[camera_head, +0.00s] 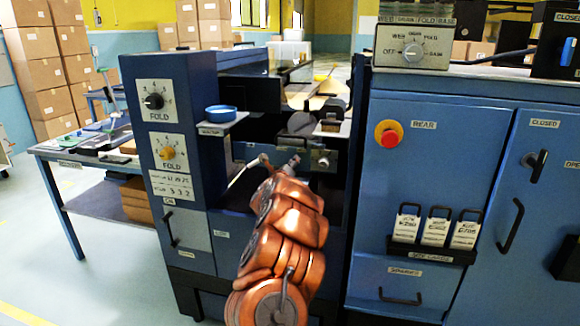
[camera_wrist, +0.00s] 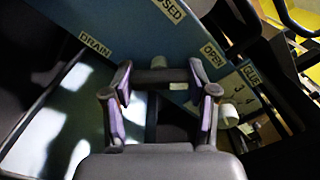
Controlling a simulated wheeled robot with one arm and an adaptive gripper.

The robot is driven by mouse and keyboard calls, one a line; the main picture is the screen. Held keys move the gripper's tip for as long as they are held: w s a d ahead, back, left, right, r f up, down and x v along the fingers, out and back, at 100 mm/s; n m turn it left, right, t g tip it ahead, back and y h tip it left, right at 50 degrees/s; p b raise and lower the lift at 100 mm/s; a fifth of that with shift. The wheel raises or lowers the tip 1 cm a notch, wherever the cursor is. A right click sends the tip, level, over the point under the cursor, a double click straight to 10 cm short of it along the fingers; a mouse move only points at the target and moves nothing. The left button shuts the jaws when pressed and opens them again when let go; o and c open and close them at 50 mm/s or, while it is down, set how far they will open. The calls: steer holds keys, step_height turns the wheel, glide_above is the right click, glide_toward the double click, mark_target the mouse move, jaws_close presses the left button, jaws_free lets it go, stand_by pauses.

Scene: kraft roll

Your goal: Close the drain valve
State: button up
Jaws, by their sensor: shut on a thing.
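In the wrist view a blue panel (camera_wrist: 140,45) carries labels reading DRAIN, OPEN and one ending in SED, partly cut off. A dark bar, seemingly the drain valve's handle (camera_wrist: 160,76), lies across the panel between my fingertips. My gripper (camera_wrist: 160,88) is shut on this handle, with a finger at each end of it. The handle cannot be made out in that view.
A GLUE dial plate (camera_wrist: 242,90) with a pale knob is close on the right of my gripper. The right cabinet (camera_head: 455,110) has a red button (camera_head: 388,133) and borders the recess.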

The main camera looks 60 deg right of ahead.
steer(key=shift+f+n, duration=0.1)
steer(key=shift+n, duration=0.2)
steer(key=n, duration=0.4)
steer(key=n+p, duration=0.1)
steer(key=n, duration=0.3)
steer(key=n+p, duration=0.3)
steer(key=n, duration=0.2)
steer(key=n+p, duration=0.2)
steer(key=shift+r+n, duration=0.25)
steer(key=shift+n, duration=0.15)
steer(key=shift+n+p, duration=0.45)
steer(key=shift+n, duration=0.15)
steer(key=shift+f, duration=0.1)
steer(key=o, duration=1.2)
steer(key=shift+c, duration=0.2)
